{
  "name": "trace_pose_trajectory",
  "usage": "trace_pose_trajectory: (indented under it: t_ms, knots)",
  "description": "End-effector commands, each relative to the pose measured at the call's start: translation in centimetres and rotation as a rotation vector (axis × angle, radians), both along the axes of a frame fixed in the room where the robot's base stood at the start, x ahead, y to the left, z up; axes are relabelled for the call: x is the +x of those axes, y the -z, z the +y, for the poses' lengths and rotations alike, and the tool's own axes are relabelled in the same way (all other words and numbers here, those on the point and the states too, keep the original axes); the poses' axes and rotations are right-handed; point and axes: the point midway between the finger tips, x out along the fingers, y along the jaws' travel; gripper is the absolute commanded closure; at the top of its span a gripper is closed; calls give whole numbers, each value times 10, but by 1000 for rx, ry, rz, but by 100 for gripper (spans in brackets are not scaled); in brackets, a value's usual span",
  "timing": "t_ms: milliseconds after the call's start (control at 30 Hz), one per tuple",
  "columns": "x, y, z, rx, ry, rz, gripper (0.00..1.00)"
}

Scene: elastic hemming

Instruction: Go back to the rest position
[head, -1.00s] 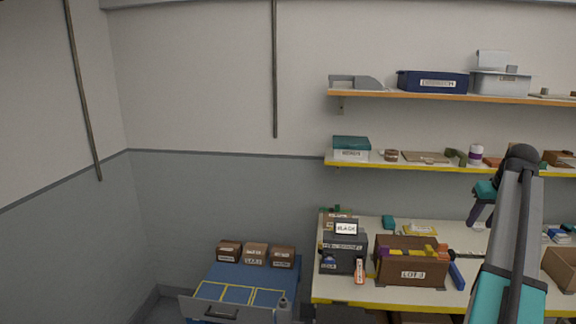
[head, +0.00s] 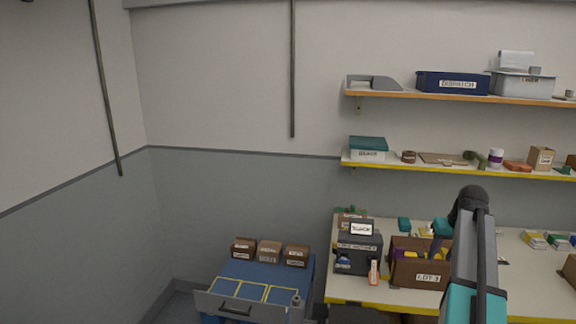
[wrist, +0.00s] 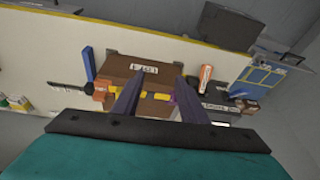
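My gripper (wrist: 159,80) shows in the wrist view as two dark purple fingers spread apart, with nothing held between them. In the head view my gripper (head: 436,250) hangs from my bent arm at the right, partly hidden by the arm. It is over or just behind the brown box labelled LOT 3 (head: 418,274). That box (wrist: 142,72) also lies beyond the fingers in the wrist view, with yellow and purple pieces at its near edge. I cannot tell the gap between the fingers and the box.
The pale bench (head: 350,290) also carries a dark labelled box (head: 358,255) and an orange-and-white item (head: 374,272). Two shelves (head: 450,168) (head: 450,96) with boxes hang above. A blue-topped cart (head: 262,273) with several small brown boxes stands left.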

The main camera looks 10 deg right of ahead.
Motion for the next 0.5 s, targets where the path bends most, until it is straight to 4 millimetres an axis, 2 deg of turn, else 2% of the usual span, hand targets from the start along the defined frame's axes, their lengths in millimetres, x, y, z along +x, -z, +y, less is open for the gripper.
trace_pose_trajectory:
  t_ms: [33,233,500]
  knots:
    - [5,19,24,9,-17,12,61]
    - [22,83,100,30,-59,57,61]
    - [24,161,203,46,-121,120,61]
